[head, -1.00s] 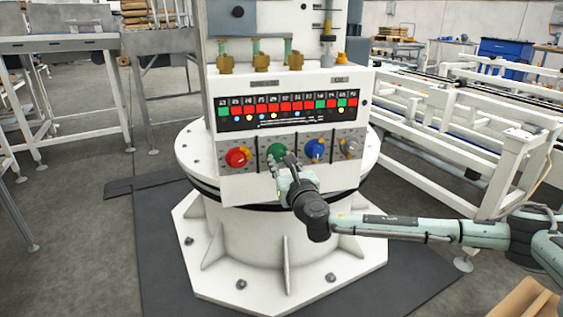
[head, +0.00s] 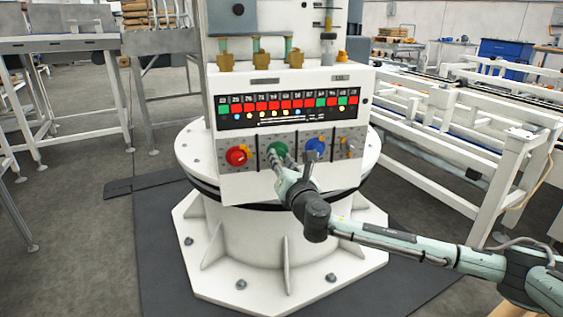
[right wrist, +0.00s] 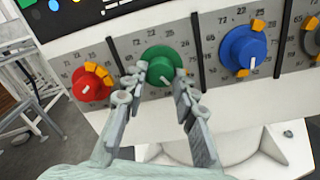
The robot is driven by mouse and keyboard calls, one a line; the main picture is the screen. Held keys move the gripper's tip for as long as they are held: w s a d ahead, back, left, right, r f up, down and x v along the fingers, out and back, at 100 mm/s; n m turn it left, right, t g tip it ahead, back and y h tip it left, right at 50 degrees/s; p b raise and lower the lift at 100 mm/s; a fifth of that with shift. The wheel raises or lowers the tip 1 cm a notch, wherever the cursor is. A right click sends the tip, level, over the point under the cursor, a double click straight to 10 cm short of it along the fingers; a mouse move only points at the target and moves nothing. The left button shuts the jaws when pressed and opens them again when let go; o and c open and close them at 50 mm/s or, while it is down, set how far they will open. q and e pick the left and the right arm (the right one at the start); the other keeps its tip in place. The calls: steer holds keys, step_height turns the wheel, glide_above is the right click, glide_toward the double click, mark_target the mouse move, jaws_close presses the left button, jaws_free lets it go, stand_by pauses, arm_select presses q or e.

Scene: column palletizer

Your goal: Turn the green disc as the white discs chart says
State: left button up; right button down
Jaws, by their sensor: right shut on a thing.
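The green disc (head: 277,149) is a round knob on the white control panel, between the red and blue knobs. It also shows in the right wrist view (right wrist: 161,60), with a short white pointer mark near its lower edge and small numbers around it. My right gripper (right wrist: 158,78) is shut on the green disc, one finger on each side. In the head view the right gripper (head: 281,163) covers the disc's lower part. The chart (head: 287,107) above the knobs has numbers, red and green squares and small coloured dots; its fine print is unreadable. My left gripper is not in view.
The red knob (right wrist: 90,85) and blue knob (right wrist: 243,47) sit close on either side, with orange marks around them. A grey knob (head: 347,148) is at the far right. Thin black dividers separate the knobs. Brass valves (head: 261,62) are above the panel.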

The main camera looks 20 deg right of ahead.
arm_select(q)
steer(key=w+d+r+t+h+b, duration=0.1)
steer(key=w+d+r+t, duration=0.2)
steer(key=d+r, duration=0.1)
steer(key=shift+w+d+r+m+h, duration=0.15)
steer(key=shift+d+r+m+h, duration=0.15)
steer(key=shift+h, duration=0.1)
arm_select(e)
steer(key=shift+a+m+h, duration=0.1)
steer(key=shift+m+h, duration=0.2)
steer(key=shift+m, duration=5.6)
steer(key=c, duration=1.2)
jaws_free()
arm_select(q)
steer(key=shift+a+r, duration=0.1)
arm_select(e)
steer(key=v, duration=1.2)
